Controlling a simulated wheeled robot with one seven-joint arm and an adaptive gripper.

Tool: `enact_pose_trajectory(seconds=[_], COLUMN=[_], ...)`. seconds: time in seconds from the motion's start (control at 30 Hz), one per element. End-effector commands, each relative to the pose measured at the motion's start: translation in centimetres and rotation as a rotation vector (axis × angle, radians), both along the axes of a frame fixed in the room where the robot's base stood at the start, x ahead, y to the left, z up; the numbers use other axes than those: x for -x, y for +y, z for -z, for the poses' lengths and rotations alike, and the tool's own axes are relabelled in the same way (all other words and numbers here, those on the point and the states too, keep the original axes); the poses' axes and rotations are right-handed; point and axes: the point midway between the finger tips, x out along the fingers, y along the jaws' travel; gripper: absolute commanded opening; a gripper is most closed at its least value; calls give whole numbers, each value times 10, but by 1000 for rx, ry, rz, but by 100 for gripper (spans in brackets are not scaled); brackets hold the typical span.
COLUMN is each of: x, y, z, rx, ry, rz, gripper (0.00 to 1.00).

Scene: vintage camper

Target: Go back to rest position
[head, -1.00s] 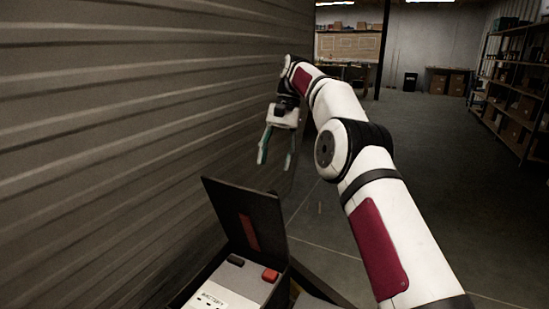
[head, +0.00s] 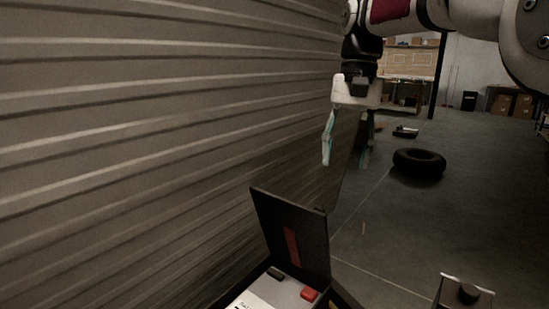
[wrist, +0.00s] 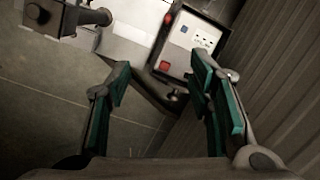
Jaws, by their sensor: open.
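My gripper (head: 347,150) hangs from my raised arm in the upper right of the head view, fingers pointing down. It is open and empty, beside the corrugated camper wall (head: 150,140). In the wrist view my gripper (wrist: 165,95) shows two spread green-padded fingers with nothing between them touching the pads.
A black tire (head: 419,163) lies on the floor to the right. A dark metal fitting with a knob (head: 466,293) stands at the lower right. Shelves and cardboard boxes (head: 511,103) are far behind. The floor between is mostly clear.

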Motion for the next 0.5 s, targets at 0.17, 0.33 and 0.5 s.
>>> enact_pose_trajectory(seconds=[0.17,0.33,0.5], x=[49,96,144], y=[-8,-16,-25], z=[-6,-3,8], rx=[26,46,63], ry=[-41,-78,-114], rz=[-34,-62,-94], gripper=[48,48,48])
